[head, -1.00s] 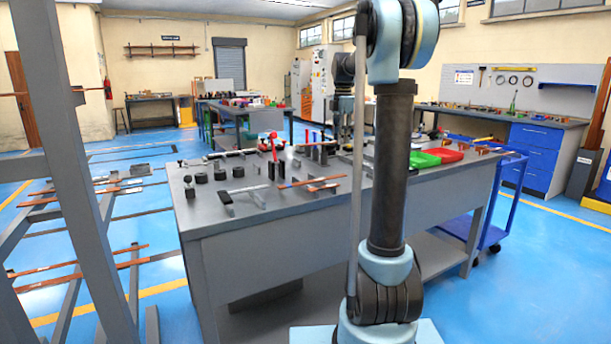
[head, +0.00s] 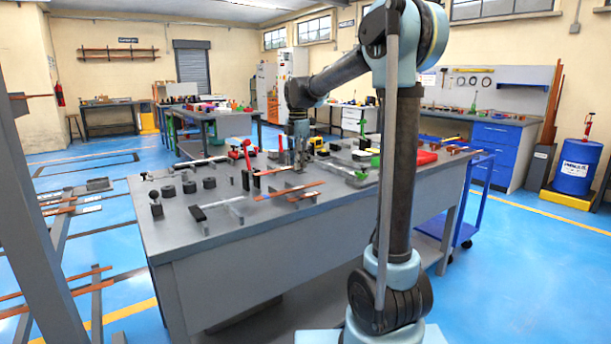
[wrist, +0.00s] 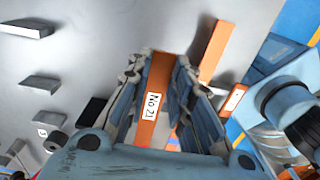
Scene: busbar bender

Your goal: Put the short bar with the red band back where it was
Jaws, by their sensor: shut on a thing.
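My gripper (head: 298,160) reaches down over the grey workbench (head: 225,255). In the wrist view its two fingers (wrist: 160,75) are on either side of a flat copper bar (wrist: 158,80) with a white "No 21" label, shut on it. In the head view a short copper piece (head: 271,171) shows just left of the gripper. Whether the bar is clear of the bench I cannot tell.
Another copper bar (wrist: 217,48) lies right of the fingers in the wrist view. Longer copper bars (head: 290,191) lie on supports in front of the gripper. Round black pieces (head: 190,187) and a red-handled clamp (head: 245,150) stand to the left. A blue cart (head: 470,215) is at the right.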

